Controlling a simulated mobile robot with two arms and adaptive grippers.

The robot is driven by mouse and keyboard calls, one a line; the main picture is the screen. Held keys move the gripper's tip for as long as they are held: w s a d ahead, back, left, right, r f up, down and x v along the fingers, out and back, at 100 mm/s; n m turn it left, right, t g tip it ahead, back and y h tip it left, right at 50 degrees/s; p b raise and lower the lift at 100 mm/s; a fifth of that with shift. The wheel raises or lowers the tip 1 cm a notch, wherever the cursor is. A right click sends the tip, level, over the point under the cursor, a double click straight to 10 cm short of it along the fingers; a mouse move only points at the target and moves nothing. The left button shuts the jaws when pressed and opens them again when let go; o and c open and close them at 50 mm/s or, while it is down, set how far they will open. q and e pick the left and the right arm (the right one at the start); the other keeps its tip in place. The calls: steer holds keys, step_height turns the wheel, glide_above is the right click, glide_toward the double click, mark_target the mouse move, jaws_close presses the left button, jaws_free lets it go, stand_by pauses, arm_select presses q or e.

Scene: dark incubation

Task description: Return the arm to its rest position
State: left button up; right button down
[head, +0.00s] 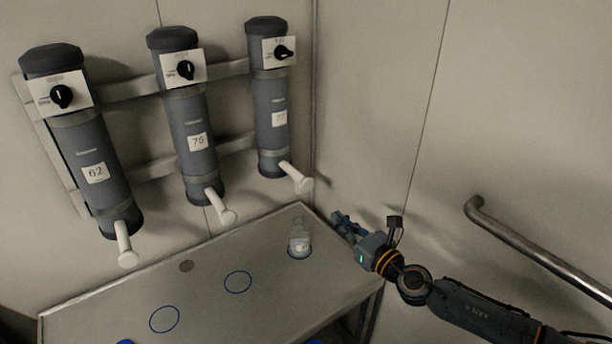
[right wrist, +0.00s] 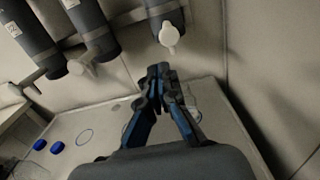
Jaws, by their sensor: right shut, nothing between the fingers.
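My right gripper (head: 344,222) is at the right rear edge of the table, beside the rightmost cylinder's white spout. In the right wrist view its fingers (right wrist: 162,72) are shut together with nothing between them. A small clear bottle (head: 299,240) stands on the table in the rightmost blue circle, to the left of the gripper and apart from it. In the right wrist view the bottle is mostly hidden behind the fingers. My left gripper is in neither view.
Three grey cylinders with black knobs, a left one (head: 92,165), a middle one (head: 190,130) and a right one (head: 270,110), hang on the wall above the table (head: 215,300). Two blue caps (right wrist: 57,147) lie at its front. A metal handrail (head: 530,245) runs along the right wall.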

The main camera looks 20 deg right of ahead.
steer(key=s+a+f+n+g+h, duration=0.15)
steer(key=s+f+n+g, duration=0.3)
steer(key=s+n, duration=0.65)
steer(key=s+f+n+g+h, duration=0.35)
steer(key=s+f+n, duration=0.25)
steer(key=s+n, duration=0.6)
steer(key=s+a+f+n+g+h, duration=0.1)
steer(key=s+f+n+g, duration=0.4)
steer(key=s+n, duration=0.6)
step_height(320, 180, down, 25)
steer(key=s+g, duration=0.1)
steer(key=g, duration=0.1)
steer(key=s+d+f+g, duration=0.1)
steer(key=s+d+f, duration=0.1)
steer(key=s+f, duration=1.5)
steer(key=shift+s+d+f+b, duration=0.2)
steer(key=shift+d+f+b, duration=0.15)
steer(key=shift+f, duration=0.15)
